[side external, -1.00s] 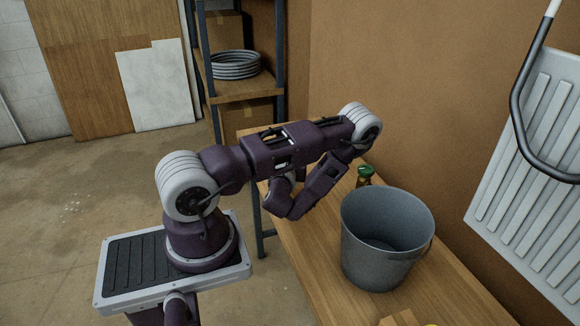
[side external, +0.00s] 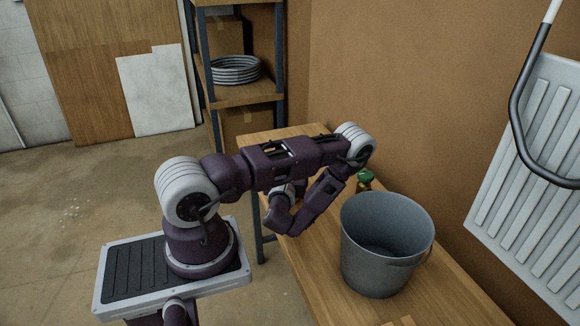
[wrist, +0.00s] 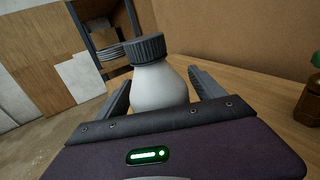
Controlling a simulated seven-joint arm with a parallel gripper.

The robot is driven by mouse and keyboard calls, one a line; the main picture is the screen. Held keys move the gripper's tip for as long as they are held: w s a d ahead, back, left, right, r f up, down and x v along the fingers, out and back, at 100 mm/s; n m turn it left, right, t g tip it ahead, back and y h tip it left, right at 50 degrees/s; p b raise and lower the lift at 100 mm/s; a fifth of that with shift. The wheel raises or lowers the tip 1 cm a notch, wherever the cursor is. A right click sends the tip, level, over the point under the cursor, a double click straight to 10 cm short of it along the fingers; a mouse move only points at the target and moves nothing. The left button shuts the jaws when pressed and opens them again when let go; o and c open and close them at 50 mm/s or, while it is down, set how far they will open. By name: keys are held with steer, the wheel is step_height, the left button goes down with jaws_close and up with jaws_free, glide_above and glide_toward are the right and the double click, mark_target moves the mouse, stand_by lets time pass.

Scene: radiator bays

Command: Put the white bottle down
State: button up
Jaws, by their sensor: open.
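The white bottle (wrist: 158,88) with its dark ribbed cap (wrist: 145,48) is between the two fingers of my gripper (wrist: 160,80) in the wrist view. The fingers are open, one on each side of the bottle. The bottle looks roughly upright in that view, with its cap above the fingers. Its lower part is hidden behind my gripper's body, so I cannot tell from this view whether it touches the table. In the side view my arm hides the bottle and the fingertips over the far end of the wooden table (side external: 335,262).
A grey bucket (side external: 385,275) stands on the table, nearer the side camera. A small brown bottle with a green top (side external: 365,181) stands behind it, and shows at the right of the wrist view (wrist: 312,100). A shelf rack (side external: 246,95) stands beyond the table; a radiator (side external: 540,170) is on the right.

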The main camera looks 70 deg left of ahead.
steer(key=shift+n+g+y, duration=0.3)
steer(key=shift+n+y, duration=0.1)
steer(key=shift+y, duration=0.1)
steer(key=r, duration=0.3)
steer(key=s+d+r, duration=0.1)
steer(key=r, duration=0.2)
steer(key=d+r, duration=0.1)
steer(key=r, duration=0.2)
steer(key=shift+s+d+r, duration=0.15)
steer(key=shift+s+d, duration=0.05)
steer(key=shift+s, duration=0.15)
steer(key=s+r+n+g+y, duration=0.3)
steer(key=s+r+n+g, duration=0.35)
steer(key=r, duration=0.35)
steer(key=s+d+r+n+g+h, duration=0.3)
steer(key=s+d+n+g+h, duration=0.15)
steer(key=s+n+g, duration=0.35)
steer(key=s+d+f+n+t+h, duration=0.25)
steer(key=d+n+t+h, duration=0.45)
steer(key=d, duration=0.9)
steer(key=w+d+r+t+h, duration=0.2)
steer(key=d+r+h, duration=0.1)
steer(key=d, duration=0.3)
steer(key=w+d+r+n+t+h, duration=0.1)
steer(key=w+d+r+t+h, duration=0.1)
steer(key=d+h, duration=0.3)
steer(key=shift+w+d+r+t, duration=0.4)
steer(key=shift+w+d+t, duration=0.3)
steer(key=shift+w+t, duration=0.05)
